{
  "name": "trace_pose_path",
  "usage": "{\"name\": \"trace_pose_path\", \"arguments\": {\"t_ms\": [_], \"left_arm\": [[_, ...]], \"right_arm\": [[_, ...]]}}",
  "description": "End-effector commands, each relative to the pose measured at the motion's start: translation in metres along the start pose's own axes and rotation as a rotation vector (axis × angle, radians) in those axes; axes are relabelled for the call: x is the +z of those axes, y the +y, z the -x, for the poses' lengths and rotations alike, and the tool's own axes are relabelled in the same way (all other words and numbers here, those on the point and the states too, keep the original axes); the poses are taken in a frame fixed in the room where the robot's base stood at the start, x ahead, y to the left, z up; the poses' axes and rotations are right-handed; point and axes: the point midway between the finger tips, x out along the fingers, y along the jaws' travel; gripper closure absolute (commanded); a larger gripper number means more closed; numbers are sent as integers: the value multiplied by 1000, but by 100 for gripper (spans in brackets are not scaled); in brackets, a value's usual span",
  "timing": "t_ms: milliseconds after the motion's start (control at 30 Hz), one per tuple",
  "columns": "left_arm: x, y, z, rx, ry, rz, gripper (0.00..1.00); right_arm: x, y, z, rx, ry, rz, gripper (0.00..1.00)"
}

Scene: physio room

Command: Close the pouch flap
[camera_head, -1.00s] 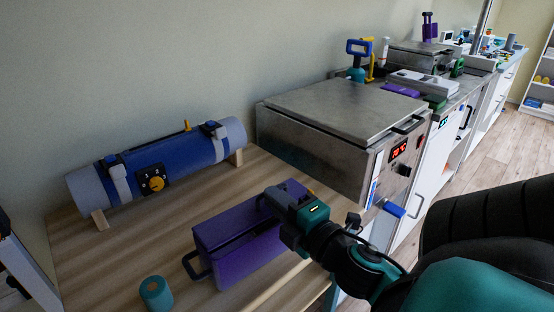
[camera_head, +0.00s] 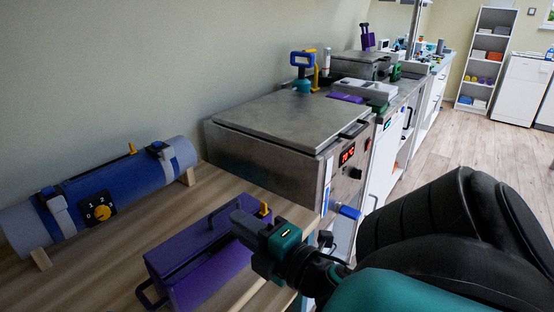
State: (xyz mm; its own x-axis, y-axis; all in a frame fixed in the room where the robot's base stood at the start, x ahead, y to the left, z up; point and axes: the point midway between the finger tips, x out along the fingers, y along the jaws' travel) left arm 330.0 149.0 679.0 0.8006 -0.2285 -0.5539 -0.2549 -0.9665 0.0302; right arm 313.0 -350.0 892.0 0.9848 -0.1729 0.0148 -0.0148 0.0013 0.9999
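A purple box-like case (camera_head: 190,270) with dark handles stands on the wooden table at lower centre. It is the only pouch-like thing near my gripper, but I cannot make out a separate flap. A small yellow piece (camera_head: 264,209) shows at its far right end. My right gripper (camera_head: 238,223) is over the right part of the case and hides some of its top and side. I cannot tell whether it touches the case or whether its fingers are apart. My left gripper is not in view.
A blue roll with grey straps and a yellow dial (camera_head: 103,213) lies on wooden supports at left. A steel heating unit (camera_head: 290,125) with a red display stands behind the case. Bare wooden table (camera_head: 110,260) shows between roll and case.

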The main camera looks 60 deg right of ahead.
Motion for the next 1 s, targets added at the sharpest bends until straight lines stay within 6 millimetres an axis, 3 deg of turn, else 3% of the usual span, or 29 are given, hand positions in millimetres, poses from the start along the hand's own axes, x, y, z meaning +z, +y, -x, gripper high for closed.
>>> {"name": "trace_pose_path", "arguments": {"t_ms": [100, 600, 1000], "left_arm": [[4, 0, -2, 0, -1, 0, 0], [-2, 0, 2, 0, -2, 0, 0], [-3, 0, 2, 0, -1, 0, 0]], "right_arm": [[1, -2, 21, -4, -8, 0, 79], [1, -1, 79, -5, -4, 0, 79], [0, 0, 92, -1, 0, 3, 79]]}}
